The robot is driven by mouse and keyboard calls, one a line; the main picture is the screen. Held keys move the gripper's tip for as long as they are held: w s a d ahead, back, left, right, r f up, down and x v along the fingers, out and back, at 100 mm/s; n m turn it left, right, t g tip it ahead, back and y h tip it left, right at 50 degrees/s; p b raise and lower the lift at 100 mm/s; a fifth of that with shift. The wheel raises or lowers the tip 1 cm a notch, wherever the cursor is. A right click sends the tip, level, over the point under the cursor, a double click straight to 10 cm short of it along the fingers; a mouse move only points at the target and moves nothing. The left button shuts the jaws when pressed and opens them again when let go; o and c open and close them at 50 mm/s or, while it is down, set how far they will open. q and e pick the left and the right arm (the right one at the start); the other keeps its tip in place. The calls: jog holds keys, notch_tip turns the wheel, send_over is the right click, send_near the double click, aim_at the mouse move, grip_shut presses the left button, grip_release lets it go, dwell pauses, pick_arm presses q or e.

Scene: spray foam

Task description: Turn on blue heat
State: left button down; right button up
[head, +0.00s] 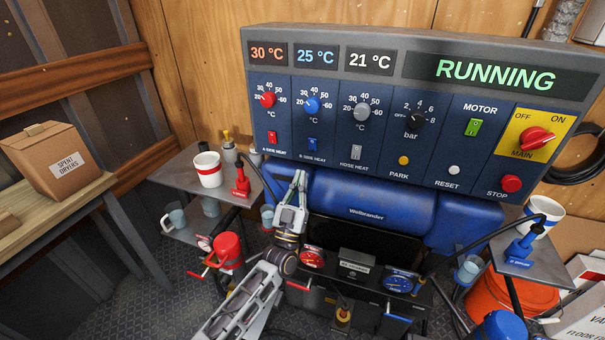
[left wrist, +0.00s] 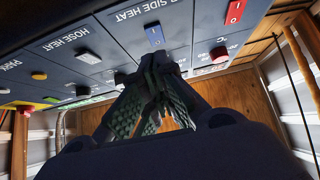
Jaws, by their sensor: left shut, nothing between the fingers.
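The control panel (head: 373,117) has a blue B SIDE HEAT rocker switch (head: 312,144) below a blue knob (head: 312,104). The display above the knob (head: 316,58) reads 25 °C. I cannot tell which way the switch is set. My left gripper (head: 300,175) is shut and empty, pointing up just below the blue switch. In the left wrist view, the blue switch (left wrist: 154,35) shows just beyond the fingertips (left wrist: 158,62). The tips look apart from the switch; whether they touch the panel is unclear. My right gripper is not in view.
A red A SIDE HEAT switch (head: 272,137) and a grey HOSE HEAT switch (head: 356,152) flank the blue one. A blue tank (head: 367,208) sits beneath the panel. A shelf with a white cup (head: 208,169) stands left of the gripper. The RUNNING display (head: 494,75) is lit green.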

pick_arm(q)
jog(key=v, duration=0.5)
jog(key=shift+w+f+b, duration=0.1)
jog(key=shift+f+b, duration=0.2)
jog(key=shift+f, duration=0.35)
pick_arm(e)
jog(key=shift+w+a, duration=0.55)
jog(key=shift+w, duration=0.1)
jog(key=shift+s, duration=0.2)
